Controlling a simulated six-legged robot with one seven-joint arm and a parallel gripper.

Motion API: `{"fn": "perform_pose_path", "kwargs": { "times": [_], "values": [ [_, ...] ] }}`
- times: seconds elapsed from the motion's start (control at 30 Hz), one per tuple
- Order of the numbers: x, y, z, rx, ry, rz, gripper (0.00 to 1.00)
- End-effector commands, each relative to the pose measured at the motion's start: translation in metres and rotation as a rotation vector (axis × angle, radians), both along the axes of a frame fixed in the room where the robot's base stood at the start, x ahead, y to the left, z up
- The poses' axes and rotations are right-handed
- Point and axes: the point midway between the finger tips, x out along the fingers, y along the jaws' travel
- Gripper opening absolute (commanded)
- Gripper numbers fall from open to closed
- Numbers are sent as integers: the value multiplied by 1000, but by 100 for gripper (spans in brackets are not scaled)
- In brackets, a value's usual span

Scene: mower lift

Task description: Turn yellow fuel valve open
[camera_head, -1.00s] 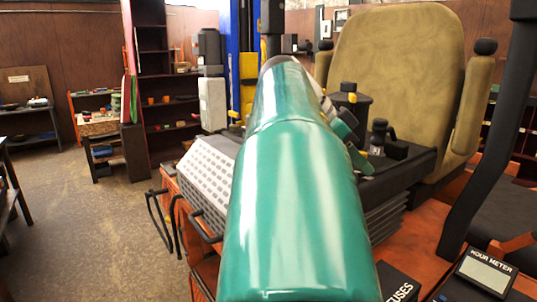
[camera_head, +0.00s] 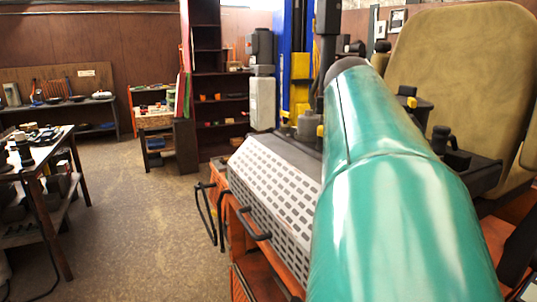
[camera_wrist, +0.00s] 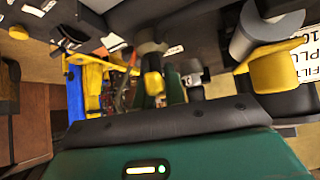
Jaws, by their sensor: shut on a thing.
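The yellow valve handle (camera_wrist: 153,84) shows near the middle of the wrist view, below a grey fitting. My gripper (camera_wrist: 155,92) is there too, its green fingers on either side of the handle, shut on it. The handle's exact angle is hard to tell, as the fingers partly cover it. In the head view my large green arm hides the gripper and the handle.
A perforated grey cover (camera_head: 275,185) lies left of my arm, on the orange mower body (camera_head: 247,272). The tan seat (camera_head: 470,75) stands to the right. In the wrist view, a yellow-capped cylinder (camera_wrist: 275,72) is close at right.

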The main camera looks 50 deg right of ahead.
Motion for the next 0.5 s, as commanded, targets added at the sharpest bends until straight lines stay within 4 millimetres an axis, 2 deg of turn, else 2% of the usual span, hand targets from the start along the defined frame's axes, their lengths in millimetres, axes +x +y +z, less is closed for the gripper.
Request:
{"fn": "perform_pose_path", "kwargs": {
  "times": [0.2, 0.5],
  "values": [
    [3, 0, 1, -1, -3, 146, 0],
    [4, -1, 1, 0, -2, 252, 0]
  ]
}}
